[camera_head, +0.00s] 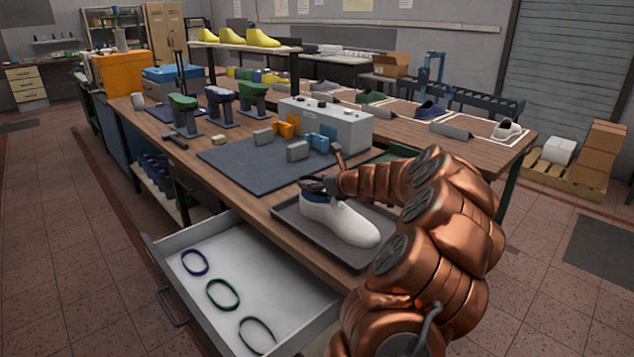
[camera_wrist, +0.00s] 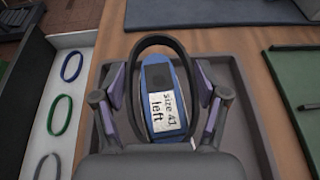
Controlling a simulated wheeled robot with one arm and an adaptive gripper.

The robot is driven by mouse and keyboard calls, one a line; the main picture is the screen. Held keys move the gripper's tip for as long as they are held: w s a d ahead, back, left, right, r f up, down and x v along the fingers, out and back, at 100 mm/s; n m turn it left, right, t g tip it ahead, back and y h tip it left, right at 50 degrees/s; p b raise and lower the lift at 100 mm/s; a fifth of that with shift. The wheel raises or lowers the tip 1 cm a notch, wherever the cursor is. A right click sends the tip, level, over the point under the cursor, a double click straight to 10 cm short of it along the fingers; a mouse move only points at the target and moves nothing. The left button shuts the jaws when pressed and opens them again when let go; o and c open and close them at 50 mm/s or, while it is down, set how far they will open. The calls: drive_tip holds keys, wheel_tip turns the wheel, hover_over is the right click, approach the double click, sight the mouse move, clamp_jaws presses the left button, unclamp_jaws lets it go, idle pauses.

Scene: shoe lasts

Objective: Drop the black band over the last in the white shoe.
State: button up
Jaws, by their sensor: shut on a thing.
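The white shoe (camera_head: 340,218) stands on a dark grey tray (camera_head: 285,212) at the bench's front edge, toe toward the lower right. In the wrist view, the blue top of a last (camera_wrist: 156,80) carries a label reading "size 41 left". My gripper (camera_wrist: 160,90) is shut on the black band (camera_wrist: 158,40), an upright-looking loop in the picture that frames the last's top. In the head view my gripper (camera_head: 325,184) is at the shoe's opening, with the band there mostly hidden. I cannot tell whether the band is above the last or touching it.
An open drawer (camera_head: 215,262) at the lower left holds a blue band (camera_head: 195,263), a green band (camera_head: 222,294) and a grey band (camera_head: 257,334). A dark mat (camera_head: 240,172) and a grey control box (camera_head: 335,128) lie behind the tray. Green-topped and dark-topped stands (camera_head: 220,105) stand farther back.

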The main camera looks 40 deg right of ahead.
drive_tip(key=shift+a+f, duration=0.1)
drive_tip(key=shift+f, duration=0.55)
drive_tip(key=shift+c, duration=1)
drive_tip(key=o, duration=1.3)
drive_tip(key=shift+r, duration=0.15)
drive_tip(key=shift+s+r, duration=0.25)
drive_tip(key=shift+s, duration=0.2)
drive_tip(key=v, duration=1.1)
